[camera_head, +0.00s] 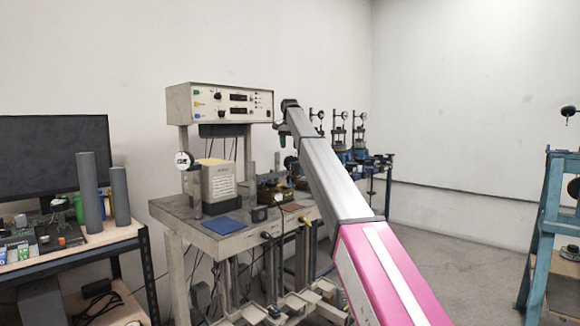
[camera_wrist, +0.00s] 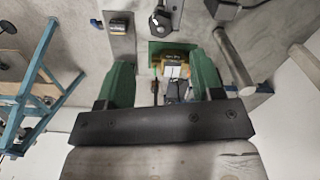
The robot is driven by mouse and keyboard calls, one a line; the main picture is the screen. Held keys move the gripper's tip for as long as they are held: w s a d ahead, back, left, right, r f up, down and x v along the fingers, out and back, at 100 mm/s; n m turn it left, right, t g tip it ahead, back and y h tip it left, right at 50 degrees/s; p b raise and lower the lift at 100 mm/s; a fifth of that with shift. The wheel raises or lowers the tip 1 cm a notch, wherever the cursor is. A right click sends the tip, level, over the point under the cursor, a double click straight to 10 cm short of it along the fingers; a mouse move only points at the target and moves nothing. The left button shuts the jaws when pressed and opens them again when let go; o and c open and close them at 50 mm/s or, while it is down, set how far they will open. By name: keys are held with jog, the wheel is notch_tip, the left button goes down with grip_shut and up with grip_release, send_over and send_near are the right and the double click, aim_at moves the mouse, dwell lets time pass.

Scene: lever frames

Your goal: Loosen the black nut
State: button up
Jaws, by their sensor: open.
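My gripper (camera_wrist: 162,66) shows in the wrist view with two green fingers held wide apart, and nothing is between them that I can see them touch. In the head view its green tip (camera_head: 282,141) hangs at the end of my arm, beside the control box and above the right part of the bench. I cannot single out the black nut with certainty. A dark cylindrical piece (camera_wrist: 119,25) on a metal plate is at the upper left of the wrist view. A brass-coloured block (camera_wrist: 175,57) on a green plate lies beyond the fingertips.
The bench (camera_head: 170,207) carries a beige block (camera_head: 218,182), a dial gauge (camera_head: 184,160) and a blue mat (camera_head: 222,226). The control box (camera_head: 219,103) stands raised behind. A blue frame (camera_head: 546,220) stands far right. Floor between is open.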

aim_at(290, 166)
notch_tip(290, 166, down, 10)
dwell(0.4)
jog(key=c, duration=0.9)
